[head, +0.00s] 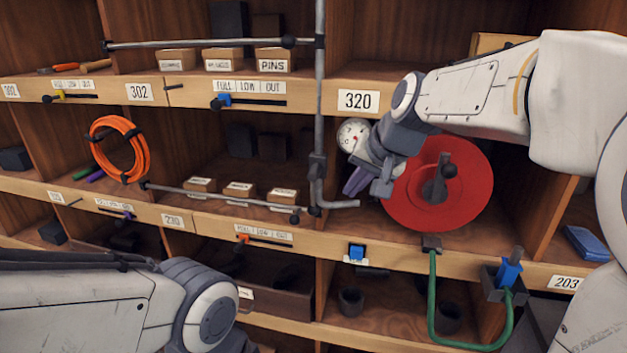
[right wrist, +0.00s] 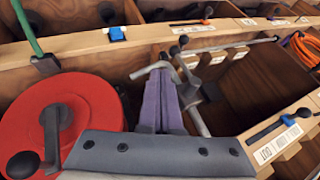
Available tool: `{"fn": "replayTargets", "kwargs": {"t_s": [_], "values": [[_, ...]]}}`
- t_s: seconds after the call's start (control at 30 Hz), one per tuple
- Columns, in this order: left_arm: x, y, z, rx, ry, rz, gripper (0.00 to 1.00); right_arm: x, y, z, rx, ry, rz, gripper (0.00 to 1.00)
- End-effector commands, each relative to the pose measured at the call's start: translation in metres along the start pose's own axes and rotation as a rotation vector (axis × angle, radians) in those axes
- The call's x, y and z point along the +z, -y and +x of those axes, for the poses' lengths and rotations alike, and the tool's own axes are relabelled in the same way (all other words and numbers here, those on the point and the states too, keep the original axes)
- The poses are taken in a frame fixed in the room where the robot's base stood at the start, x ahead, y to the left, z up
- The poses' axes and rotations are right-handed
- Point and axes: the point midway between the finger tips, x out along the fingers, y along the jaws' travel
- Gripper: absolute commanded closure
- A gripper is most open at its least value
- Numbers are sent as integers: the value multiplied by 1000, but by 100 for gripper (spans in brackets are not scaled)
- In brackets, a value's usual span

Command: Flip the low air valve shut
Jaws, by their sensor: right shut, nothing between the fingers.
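No label marks the low air valve, so I cannot tell for sure which part it is. A grey pipe (head: 319,100) runs down the shelf front and bends right at its foot. A dark fitting (head: 317,166) sits on its lower part. A blue-handled fitting (head: 510,270) stands in a dark bracket at the end of a green hose (head: 432,300), on the lower shelf edge. My right gripper (head: 354,186) is shut and empty, in front of the bay under 320, just right of the pipe. Its purple fingers (right wrist: 163,88) point toward the pipe's bent end (right wrist: 150,70) in the right wrist view; contact is unclear.
A red disc (head: 440,205) with a dark crank is beside my right gripper, and a white gauge (head: 353,133) is behind my wrist. A blue block (head: 357,252) sits on the shelf edge below. Label sliders and small boxes (head: 240,190) lie left of the pipe.

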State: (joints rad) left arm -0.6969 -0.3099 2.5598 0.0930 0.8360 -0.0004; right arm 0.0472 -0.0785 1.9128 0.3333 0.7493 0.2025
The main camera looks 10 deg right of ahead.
Motion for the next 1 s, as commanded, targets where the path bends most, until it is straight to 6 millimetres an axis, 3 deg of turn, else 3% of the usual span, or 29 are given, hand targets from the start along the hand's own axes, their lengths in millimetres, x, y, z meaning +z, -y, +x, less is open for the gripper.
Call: {"fn": "replayTargets", "kwargs": {"t_s": [0.13,0.57,0.77,1.0], "values": [[0,0,-4,0,0,0,50,-18,-4,-7,-1,-31,39,100],[0,0,-5,0,0,0,50,-18,-4,1,-1,-28,38,100],[0,-1,-11,0,0,0,50,-18,-3,34,0,-23,38,100],[-1,-1,-19,0,0,-1,50,-19,-4,86,1,-24,38,100]]}}
